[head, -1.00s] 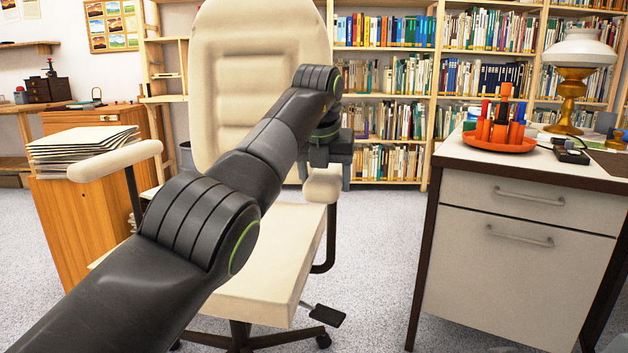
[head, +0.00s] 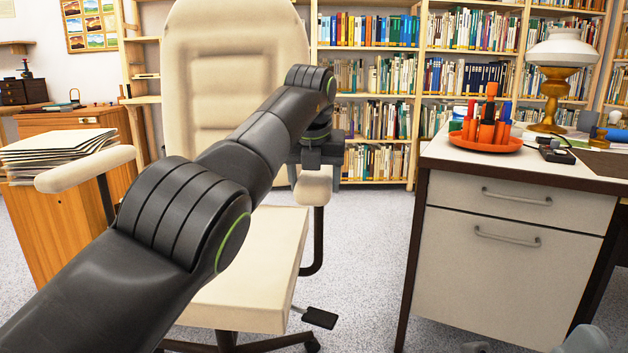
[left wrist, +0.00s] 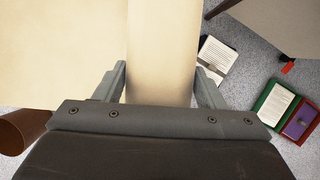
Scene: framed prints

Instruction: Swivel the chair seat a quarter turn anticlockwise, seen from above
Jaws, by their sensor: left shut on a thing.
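The cream office chair stands left of centre in the head view, with its tall backrest (head: 235,75) at the back and its seat (head: 250,265) nearer me. Its right armrest (head: 313,190) is in my left gripper (head: 316,175), whose fingers are shut on it from both sides. In the left wrist view the pale armrest (left wrist: 162,45) runs between the fingers of the left gripper (left wrist: 160,78), with the seat (left wrist: 60,55) on the left. The left armrest (head: 85,168) is free. My left arm hides part of the seat and backrest.
A white desk (head: 510,275) stands to the right, with a gap of carpet beside the chair. A wooden cabinet (head: 70,225) with stacked papers (head: 55,152) is close to the left armrest. A bookcase (head: 415,110) stands behind. Books (left wrist: 275,105) lie on the floor.

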